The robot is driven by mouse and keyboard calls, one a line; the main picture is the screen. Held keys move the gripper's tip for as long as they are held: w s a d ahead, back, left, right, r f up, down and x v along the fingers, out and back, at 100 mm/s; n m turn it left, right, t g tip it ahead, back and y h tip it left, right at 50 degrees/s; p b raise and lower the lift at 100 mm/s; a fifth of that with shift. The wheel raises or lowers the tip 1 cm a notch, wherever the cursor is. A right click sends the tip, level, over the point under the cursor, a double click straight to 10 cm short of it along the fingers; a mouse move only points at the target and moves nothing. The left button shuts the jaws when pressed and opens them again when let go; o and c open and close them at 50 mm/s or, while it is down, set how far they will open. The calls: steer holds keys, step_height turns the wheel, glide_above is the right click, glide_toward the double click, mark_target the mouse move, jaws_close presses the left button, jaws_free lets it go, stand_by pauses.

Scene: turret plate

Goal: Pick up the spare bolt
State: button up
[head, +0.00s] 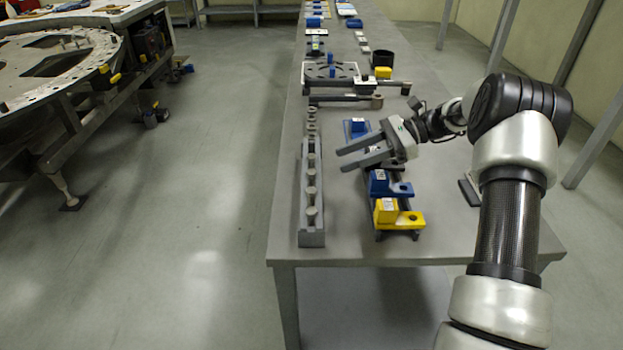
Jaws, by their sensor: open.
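A long narrow grey rack (312,239) lies along the left part of the table. Several grey bolts (311,193) stand in a row in it. I cannot tell which one is the spare bolt. My gripper (341,160) is open, with its two fingers pointing left toward the rack. It is to the right of the rack, near the bolts in its far half. Nothing shows between the fingers.
A blue block holder (384,184) and a yellow one (401,217) stand right of the rack. Wrenches (345,98), a black cup (382,58) and other parts lie farther back on the grey table (350,246). A round turret plate (15,93) stands at left, across open floor.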

mark_target(312, 172)
steer(key=x, duration=0.7)
steer(key=shift+s+a, duration=0.25)
steer(key=shift+s, duration=0.05)
jaws_close()
